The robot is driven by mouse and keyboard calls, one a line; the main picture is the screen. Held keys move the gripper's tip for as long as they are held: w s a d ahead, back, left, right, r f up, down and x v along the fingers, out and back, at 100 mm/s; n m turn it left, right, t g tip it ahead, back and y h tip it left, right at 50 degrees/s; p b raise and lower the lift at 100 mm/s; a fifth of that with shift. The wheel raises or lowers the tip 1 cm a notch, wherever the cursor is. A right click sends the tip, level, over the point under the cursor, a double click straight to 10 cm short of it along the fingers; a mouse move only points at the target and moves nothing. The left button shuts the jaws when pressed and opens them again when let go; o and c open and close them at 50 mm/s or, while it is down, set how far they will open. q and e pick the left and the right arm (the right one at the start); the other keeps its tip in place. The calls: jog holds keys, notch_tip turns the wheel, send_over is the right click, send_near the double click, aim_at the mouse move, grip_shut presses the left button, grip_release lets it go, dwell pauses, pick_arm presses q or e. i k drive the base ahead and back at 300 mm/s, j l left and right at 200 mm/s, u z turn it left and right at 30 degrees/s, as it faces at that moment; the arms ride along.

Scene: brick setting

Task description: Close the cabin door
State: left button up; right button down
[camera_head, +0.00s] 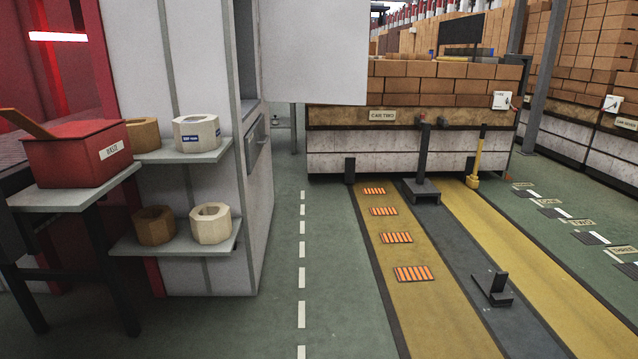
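A tall grey-white cabin (210,265) stands left of centre. A flat pale panel (315,50), which looks like its door, sticks out to the right from the cabin's upper part, at an angle to the wall. A gap with a dark interior shows between this panel and the cabin. The panel's top is cut off by the frame. A grey handle-like fitting (257,142) is on the cabin's narrow side face, below the panel. Neither of my grippers is in view.
Shelves on the cabin's front hold several ring-shaped blocks. A red bin (78,160) sits on a small table (75,193) at left. A brick-loaded car (415,150) stands ahead. Green floor (325,280) right of the cabin is clear.

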aim_at(312, 51)
jog(key=i+z, duration=0.2)
jog(key=i, duration=0.65)
jog(key=i+j+z, duration=0.25)
jog(key=i, duration=0.55)
jog(key=i+l, duration=0.15)
jog(key=i, duration=0.8)
